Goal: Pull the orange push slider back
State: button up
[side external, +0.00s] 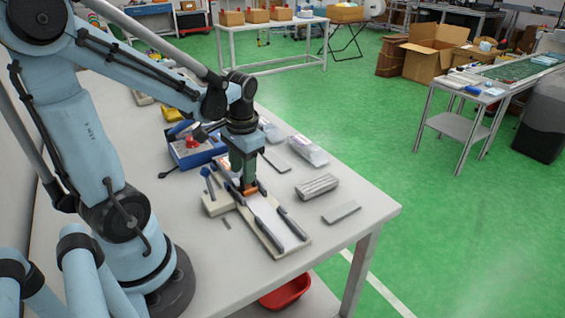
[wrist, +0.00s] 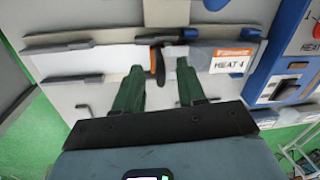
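The orange push slider (side external: 250,191) sits across the track fixture (side external: 262,235) on the table. In the wrist view the orange slider (wrist: 157,63) is a narrow upright piece with a dark side. My gripper (side external: 246,182) points down over the slider end of the track. In the wrist view its two green fingers (wrist: 160,66) stand apart, one on each side of the slider, with visible gaps. The gripper looks open, with nothing held. Its fingertips are partly hidden in the side external view.
A blue-handled lever (side external: 207,178) stands left of the track. A blue bin (side external: 192,150) lies behind it. A grey ribbed block (side external: 317,186) and a flat grey bar (side external: 341,212) lie to the right. In the wrist view a "HEAT 4" label (wrist: 229,62) lies right of the fingers.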

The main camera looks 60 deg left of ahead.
jog(key=shift+f, duration=0.65)
grip_shut()
